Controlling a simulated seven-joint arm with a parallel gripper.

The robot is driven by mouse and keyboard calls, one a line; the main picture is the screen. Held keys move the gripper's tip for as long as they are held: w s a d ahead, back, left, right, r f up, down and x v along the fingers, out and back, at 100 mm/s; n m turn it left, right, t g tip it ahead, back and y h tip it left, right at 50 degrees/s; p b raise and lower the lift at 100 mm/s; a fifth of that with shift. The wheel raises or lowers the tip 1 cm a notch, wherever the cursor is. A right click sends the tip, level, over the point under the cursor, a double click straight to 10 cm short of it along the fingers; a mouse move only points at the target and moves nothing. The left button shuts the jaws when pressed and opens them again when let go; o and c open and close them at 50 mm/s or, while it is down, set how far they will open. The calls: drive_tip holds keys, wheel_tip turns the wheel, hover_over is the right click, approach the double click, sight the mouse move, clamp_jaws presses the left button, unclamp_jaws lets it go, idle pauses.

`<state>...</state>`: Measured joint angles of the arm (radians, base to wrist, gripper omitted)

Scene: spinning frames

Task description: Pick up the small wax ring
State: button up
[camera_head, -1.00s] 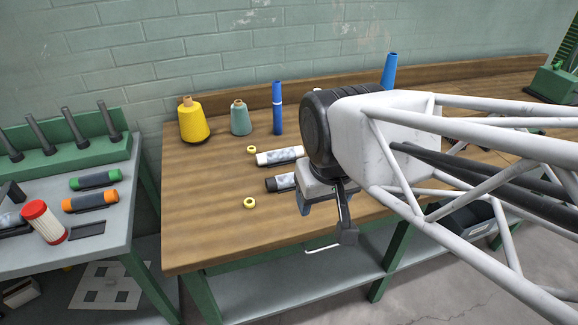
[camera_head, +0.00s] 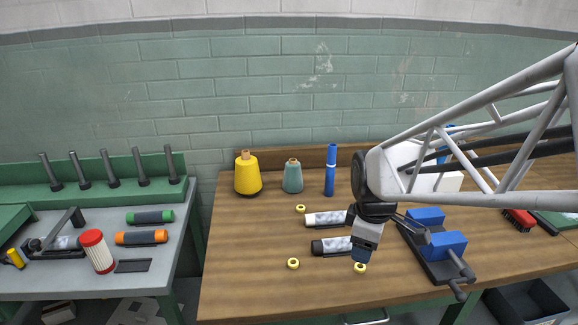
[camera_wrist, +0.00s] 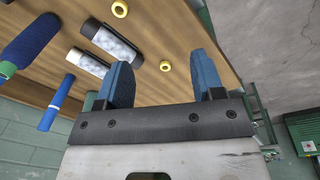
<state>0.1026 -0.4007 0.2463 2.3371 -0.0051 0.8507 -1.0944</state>
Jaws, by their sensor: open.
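Three small yellow rings lie on the wooden bench in the head view: one near the back (camera_head: 300,209), one at front left (camera_head: 293,264), and one at front right (camera_head: 360,268). I cannot tell by look which one is wax. My gripper (camera_head: 361,256) hangs over the front right ring, apparently above it. In the wrist view my gripper (camera_wrist: 165,82) is open and empty, its two blue fingers apart. The front right ring (camera_wrist: 165,66) shows between the fingers, beyond their tips. The front left ring (camera_wrist: 120,9) shows at the top edge.
A white-capped tube (camera_head: 325,219) and a black-capped tube (camera_head: 331,246) lie left of my gripper. A blue-jawed vise (camera_head: 440,246) stands close on the right. Yellow (camera_head: 248,177) and teal (camera_head: 292,178) thread cones and a blue cylinder (camera_head: 331,172) stand at the back.

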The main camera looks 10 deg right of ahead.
drive_tip(key=w+d+f+n+g, duration=0.1)
drive_tip(key=w+d+f+n, duration=0.4)
drive_tip(key=w+f+n, duration=0.4)
drive_tip(key=shift+f+n, duration=0.35)
drive_tip(key=shift+n, duration=0.35)
drive_tip(key=shift+w+d, duration=0.1)
drive_tip(key=shift+f, duration=0.1)
drive_tip(key=shift+f, duration=1.2)
drive_tip(key=shift+f, duration=0.1)
drive_tip(key=shift+f, duration=2.5)
drive_tip(key=shift+c, duration=0.2)
